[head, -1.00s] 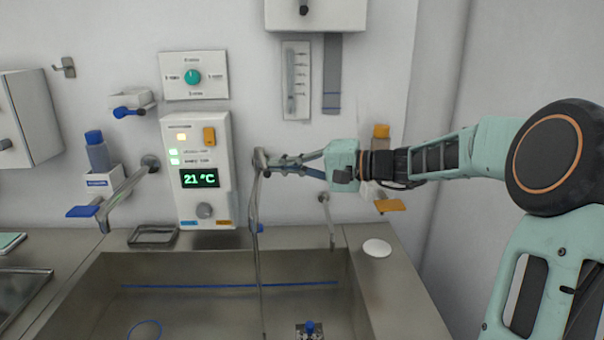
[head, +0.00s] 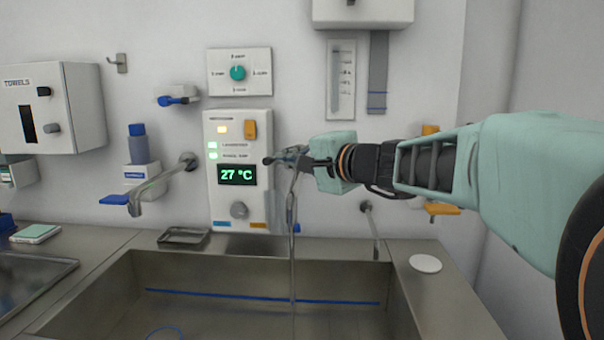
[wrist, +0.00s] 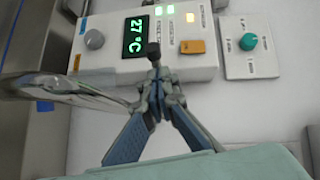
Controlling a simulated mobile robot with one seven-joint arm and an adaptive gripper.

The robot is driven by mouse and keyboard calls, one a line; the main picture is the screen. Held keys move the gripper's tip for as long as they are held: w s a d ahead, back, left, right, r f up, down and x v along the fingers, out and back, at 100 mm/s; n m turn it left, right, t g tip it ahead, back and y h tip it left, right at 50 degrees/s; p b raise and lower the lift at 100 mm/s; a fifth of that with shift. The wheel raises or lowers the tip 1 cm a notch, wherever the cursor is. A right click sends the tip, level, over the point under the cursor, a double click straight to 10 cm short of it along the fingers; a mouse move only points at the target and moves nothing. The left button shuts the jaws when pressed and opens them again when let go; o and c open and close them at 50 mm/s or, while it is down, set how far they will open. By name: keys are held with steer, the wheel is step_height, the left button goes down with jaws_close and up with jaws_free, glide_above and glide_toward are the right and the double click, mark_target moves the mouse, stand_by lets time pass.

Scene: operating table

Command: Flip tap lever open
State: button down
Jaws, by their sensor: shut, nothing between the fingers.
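The middle tap's grey spout (head: 293,190) is partly hidden by my gripper and shows large at the left of the wrist view (wrist: 62,90). A thin grey line hangs from it into the sink; I cannot tell water from tube. My gripper (head: 287,157) reaches in from the right, its fingers together and empty, just right of the control panel (head: 238,170). In the wrist view the fingertips (wrist: 156,75) meet beside a short dark-tipped piece (wrist: 153,50), which looks like the tap lever. I cannot tell whether they touch it. The panel reads 27 °C.
The metal sink (head: 130,285) lies below. A left tap (head: 160,185) and a right tap (head: 370,225) stick out from the wall. A blue-capped bottle (head: 138,150) is at left, an orange lever (head: 442,209) at right, and a white disc (head: 425,263) on the counter.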

steer(key=shift+w+a+b, duration=0.15)
steer(key=shift+a+b, duration=0.55)
steer(key=shift+a, duration=0.25)
steer(key=shift+a+r, duration=0.1)
steer(key=shift+r, duration=0.05)
